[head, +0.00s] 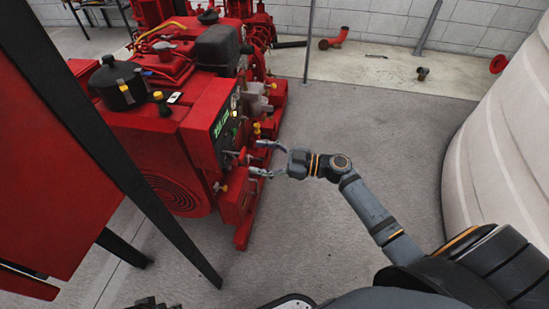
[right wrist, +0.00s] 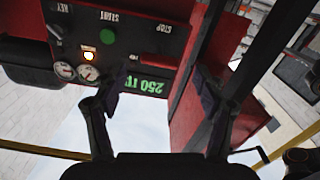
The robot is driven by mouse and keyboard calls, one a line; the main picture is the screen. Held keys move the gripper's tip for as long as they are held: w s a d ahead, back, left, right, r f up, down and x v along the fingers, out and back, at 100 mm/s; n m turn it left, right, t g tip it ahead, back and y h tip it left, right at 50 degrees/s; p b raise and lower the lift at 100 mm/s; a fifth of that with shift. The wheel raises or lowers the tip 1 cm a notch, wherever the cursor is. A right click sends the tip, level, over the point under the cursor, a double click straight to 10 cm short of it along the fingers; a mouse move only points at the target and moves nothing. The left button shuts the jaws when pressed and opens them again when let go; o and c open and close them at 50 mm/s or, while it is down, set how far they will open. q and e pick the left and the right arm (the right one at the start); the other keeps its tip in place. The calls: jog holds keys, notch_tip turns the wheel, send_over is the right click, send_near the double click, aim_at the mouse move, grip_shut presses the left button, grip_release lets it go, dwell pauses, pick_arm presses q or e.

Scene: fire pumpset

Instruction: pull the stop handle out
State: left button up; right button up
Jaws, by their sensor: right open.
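The red pump engine (head: 150,135) carries a dark control panel (head: 222,128) on its right face. In the right wrist view the panel (right wrist: 115,45) appears upside down, with a STOP label (right wrist: 165,28), a START label and a KEY label. A small red part (head: 243,156) sticks out by the panel, near my fingertips; I cannot tell if it is the stop handle. My right gripper (head: 259,158) is open in front of the panel, its fingers apart. In the wrist view the gap (right wrist: 158,92) looks empty. Dark parts at the head view's bottom edge may be my left gripper.
A red cabinet (head: 50,150) with black posts stands at the left. A large pale tank (head: 505,145) stands at the right. The floor between engine and tank is clear.

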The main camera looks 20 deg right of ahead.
jog(key=v, duration=0.6)
jog(key=shift+d, duration=0.15)
jog(key=shift+s, duration=0.15)
